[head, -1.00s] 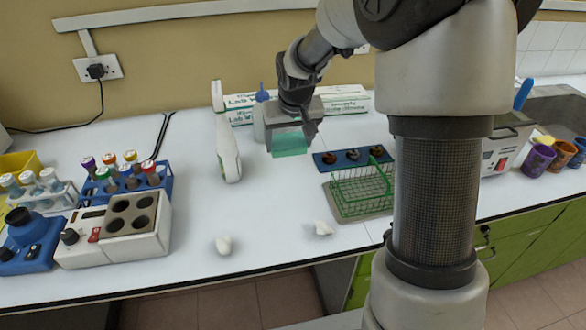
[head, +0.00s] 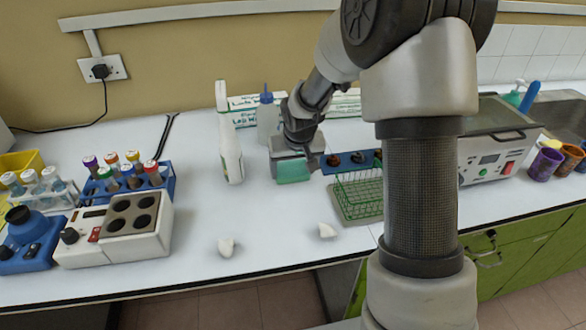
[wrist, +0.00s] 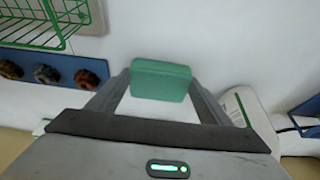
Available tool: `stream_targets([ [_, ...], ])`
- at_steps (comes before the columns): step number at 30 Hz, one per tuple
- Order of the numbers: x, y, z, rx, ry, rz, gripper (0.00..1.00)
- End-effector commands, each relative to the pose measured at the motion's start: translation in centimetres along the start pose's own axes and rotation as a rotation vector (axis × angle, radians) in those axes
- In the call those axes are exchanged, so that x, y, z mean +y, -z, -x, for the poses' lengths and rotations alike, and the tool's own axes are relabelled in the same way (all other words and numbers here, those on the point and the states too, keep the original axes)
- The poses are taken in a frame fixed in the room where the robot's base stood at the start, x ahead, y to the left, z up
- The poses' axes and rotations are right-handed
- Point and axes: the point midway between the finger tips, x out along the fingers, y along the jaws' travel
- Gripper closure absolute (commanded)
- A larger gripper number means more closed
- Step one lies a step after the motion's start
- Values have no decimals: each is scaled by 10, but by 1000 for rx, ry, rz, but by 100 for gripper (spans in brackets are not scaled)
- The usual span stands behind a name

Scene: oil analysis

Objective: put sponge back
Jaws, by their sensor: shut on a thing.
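My gripper (head: 292,176) is shut on a teal-green sponge (head: 293,170), just left of the green wire basket in the head view. In the wrist view the sponge (wrist: 160,80) sits between the two fingertips of my gripper (wrist: 160,82), over the white bench top. I cannot tell whether the sponge touches the bench. The green wire basket (head: 358,197) stands on a grey mat to the right. Its edge also shows at the top left of the wrist view (wrist: 48,22).
A white spray bottle (head: 230,150) stands to the left of my gripper, and a wash bottle (head: 267,118) stands behind it. A blue rack with round brushes (wrist: 50,75) lies behind the basket.

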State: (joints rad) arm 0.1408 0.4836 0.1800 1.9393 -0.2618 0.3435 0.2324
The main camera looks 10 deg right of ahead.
Motion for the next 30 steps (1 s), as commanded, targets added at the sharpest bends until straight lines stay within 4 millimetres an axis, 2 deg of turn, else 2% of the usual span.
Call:
stream_targets([
  [1, 0, -1, -2, 0, 0, 0, 26],
  [4, 0, 0, -1, 0, 0, 0, 9],
  [12, 0, 0, -1, 0, 0, 0, 9],
  [16, 0, 2, 6, 1, 0, 0, 9],
  [20, 1, 3, 28, 4, -1, -1, 9],
  [30, 1, 2, 99, 3, -1, 0, 9],
])
